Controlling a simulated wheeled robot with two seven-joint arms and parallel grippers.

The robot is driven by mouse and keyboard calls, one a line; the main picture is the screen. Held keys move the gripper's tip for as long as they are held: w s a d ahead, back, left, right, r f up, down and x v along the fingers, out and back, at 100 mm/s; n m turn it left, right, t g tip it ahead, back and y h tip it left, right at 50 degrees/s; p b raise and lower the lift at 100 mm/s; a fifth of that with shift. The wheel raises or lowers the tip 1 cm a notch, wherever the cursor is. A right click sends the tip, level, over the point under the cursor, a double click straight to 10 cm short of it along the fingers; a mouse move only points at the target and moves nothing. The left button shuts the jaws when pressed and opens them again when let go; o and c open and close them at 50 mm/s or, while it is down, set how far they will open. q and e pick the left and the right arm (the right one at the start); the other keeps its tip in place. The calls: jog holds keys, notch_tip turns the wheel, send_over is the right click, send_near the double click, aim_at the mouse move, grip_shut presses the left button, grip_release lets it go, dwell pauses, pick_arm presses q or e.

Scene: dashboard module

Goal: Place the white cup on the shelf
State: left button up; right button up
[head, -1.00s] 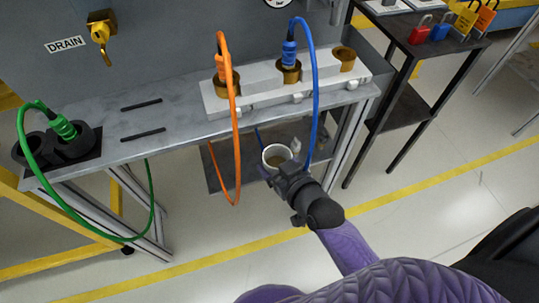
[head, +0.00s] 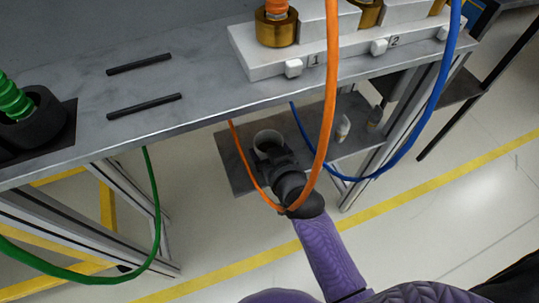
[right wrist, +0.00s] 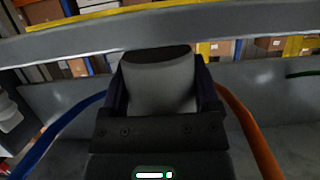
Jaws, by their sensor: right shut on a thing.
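The white cup (head: 267,138) is upright in my right gripper (head: 271,152). In the right wrist view the cup (right wrist: 160,85) fills the space between the two dark fingers of the gripper (right wrist: 160,95), its dark mouth facing up. The lower grey shelf (head: 232,168) lies under the bench top. In the head view the cup overlaps this shelf; I cannot tell whether its base touches it. The orange hose (head: 327,110) hangs in front, crossing close to my right wrist. My left gripper is not in view.
The bench top (head: 200,100) overhangs the lower shelf. The blue hose (head: 420,125) loops to the right and the green hose (head: 153,200) to the left. Small pale items (head: 343,128) stand on the shelf's right part. The floor in front is clear.

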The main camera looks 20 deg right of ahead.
notch_tip(320, 180, down, 2)
jog(key=shift+f+b, duration=0.1)
jog(key=shift+b, duration=0.2)
jog(key=shift+r, duration=0.4)
jog(key=o, duration=1)
jog(key=shift+f, duration=0.1)
jog(key=shift+o, duration=0.2)
jog(key=shift+r+p, duration=0.2)
jog(key=shift+p, duration=0.1)
pick_arm(q)
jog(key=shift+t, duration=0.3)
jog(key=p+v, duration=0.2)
jog(key=p, duration=0.1)
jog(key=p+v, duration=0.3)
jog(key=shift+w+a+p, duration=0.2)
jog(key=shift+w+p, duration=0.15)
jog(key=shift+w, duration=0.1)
pick_arm(e)
jog(key=v, duration=1.2)
